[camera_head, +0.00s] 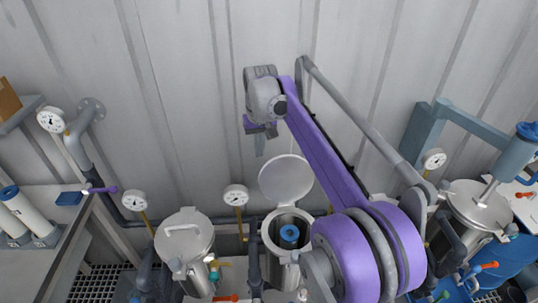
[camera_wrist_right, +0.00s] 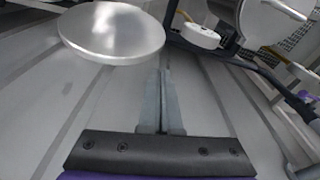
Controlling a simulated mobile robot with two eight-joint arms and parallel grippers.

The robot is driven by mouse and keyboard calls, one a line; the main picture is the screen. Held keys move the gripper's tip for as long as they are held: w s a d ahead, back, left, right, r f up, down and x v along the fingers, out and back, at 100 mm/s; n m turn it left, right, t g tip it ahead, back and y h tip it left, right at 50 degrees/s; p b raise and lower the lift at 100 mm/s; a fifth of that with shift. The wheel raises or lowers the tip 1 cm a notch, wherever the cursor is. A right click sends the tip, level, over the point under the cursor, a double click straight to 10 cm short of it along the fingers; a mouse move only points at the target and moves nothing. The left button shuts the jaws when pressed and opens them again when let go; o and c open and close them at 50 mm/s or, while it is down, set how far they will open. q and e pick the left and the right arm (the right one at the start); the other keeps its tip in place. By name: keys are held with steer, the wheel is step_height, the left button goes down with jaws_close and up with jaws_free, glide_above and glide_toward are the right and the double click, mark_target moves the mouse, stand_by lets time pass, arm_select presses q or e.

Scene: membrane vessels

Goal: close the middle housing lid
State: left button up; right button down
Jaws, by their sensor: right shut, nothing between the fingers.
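The middle housing (camera_head: 286,250) is a steel vessel, and its round lid (camera_head: 285,180) stands raised on the wall side, so the vessel is open. A blue-topped cartridge (camera_head: 289,234) shows inside. My right gripper (camera_head: 260,150) is shut and empty, above and left of the raised lid, in front of the wall. In the right wrist view its closed fingers (camera_wrist_right: 162,85) point at a gap beside a shiny disc, which looks like the raised lid (camera_wrist_right: 112,30); they appear apart from it. My left gripper is not in view.
The left housing (camera_head: 184,238) and right housing (camera_head: 478,207) have their lids down. Pressure gauges (camera_head: 236,195) stand on stems between the vessels. The corrugated wall (camera_head: 180,100) is close behind. My right arm crosses the space right of the middle lid.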

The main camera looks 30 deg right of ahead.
mark_target(286, 176)
steer(key=w+d+f+m+g, duration=0.1)
steer(key=w+d+f, duration=0.1)
steer(key=d, duration=0.5)
steer(key=w+d+f+m+g, duration=0.1)
steer(key=w+d, duration=0.2)
steer(key=d, duration=0.3)
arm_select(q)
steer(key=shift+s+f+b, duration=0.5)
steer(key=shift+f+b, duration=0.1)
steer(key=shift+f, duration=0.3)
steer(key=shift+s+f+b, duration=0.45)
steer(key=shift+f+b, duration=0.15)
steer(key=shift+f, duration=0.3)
arm_select(e)
steer(key=s+a+f, duration=0.2)
steer(key=s+f, duration=0.2)
steer(key=f, duration=0.4)
steer(key=shift+s+f+y, duration=0.25)
steer(key=shift+y, duration=0.15)
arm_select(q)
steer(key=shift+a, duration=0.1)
arm_select(e)
steer(key=shift+s+r, duration=0.1)
steer(key=shift+s, duration=0.05)
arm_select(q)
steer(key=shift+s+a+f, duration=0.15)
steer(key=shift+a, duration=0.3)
arm_select(e)
steer(key=shift+s+a+r+t+h, duration=0.25)
steer(key=shift+t+h, duration=0.05)
